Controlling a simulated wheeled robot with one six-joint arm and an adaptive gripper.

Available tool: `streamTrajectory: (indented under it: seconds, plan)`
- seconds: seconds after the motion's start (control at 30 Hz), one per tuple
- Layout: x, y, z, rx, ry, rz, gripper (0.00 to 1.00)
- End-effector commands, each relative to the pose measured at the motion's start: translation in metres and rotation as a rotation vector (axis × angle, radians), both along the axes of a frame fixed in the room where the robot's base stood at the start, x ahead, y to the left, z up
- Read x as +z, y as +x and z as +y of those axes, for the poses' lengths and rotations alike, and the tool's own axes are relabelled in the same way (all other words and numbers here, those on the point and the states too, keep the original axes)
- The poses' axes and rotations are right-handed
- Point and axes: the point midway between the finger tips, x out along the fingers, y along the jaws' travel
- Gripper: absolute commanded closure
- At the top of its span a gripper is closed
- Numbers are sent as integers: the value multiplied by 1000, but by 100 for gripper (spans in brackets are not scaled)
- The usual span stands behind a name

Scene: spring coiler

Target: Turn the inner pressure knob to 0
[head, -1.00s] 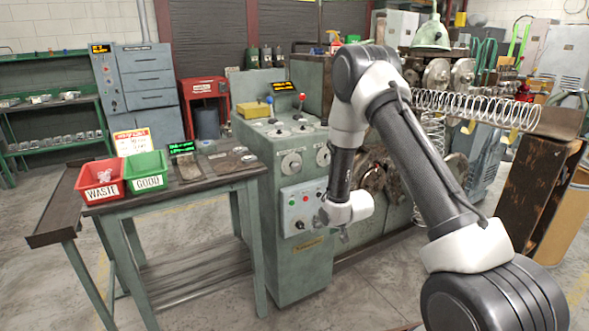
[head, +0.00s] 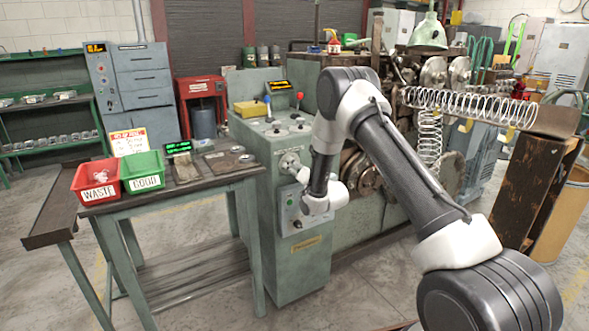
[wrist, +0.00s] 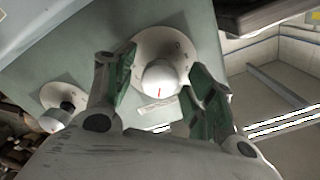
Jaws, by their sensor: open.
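A white knob (wrist: 160,80) with a red pointer line sits on a round pale dial plate (wrist: 148,45) on the green machine panel. My gripper (wrist: 155,76) is open, one finger on each side of this knob; I cannot tell if either touches it. A second white knob (wrist: 57,118) on its own dial lies to the left in the wrist view. In the head view my gripper (head: 297,172) is at the upper front of the green cabinet (head: 295,262), by a dial (head: 287,160). The other dial is hidden by my arm. The dial numbers are too small to read.
Below the dials is a control panel with a green button (head: 290,201) and a black switch (head: 297,224). Levers with blue (head: 267,99) and red (head: 299,96) tops rise from the cabinet top. A table (head: 190,202) with red and green bins stands at left.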

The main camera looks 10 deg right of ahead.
Motion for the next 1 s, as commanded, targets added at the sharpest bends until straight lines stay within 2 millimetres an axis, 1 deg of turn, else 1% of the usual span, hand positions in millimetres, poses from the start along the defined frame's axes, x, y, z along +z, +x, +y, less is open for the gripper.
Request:
streamTrajectory:
  seconds: [0.1, 0.3, 0.33, 0.47, 0.5, 0.57, 0.6, 0.83, 1.0]
  plan:
    - [0, 5, 2, -1, 0, -1, 45]
    - [0, 6, 2, 0, 0, 0, 45]
    - [0, 6, 2, 0, 0, 0, 47]
    - [0, 5, 2, 0, 0, 0, 71]
    - [0, 5, 2, -1, 0, 1, 78]
    - [0, 5, 1, -1, 0, 1, 89]
    - [0, 5, 1, -1, 0, 1, 92]
    - [0, 5, 1, -1, -13, -3, 92]
    - [0, 5, 1, -1, -65, -20, 92]
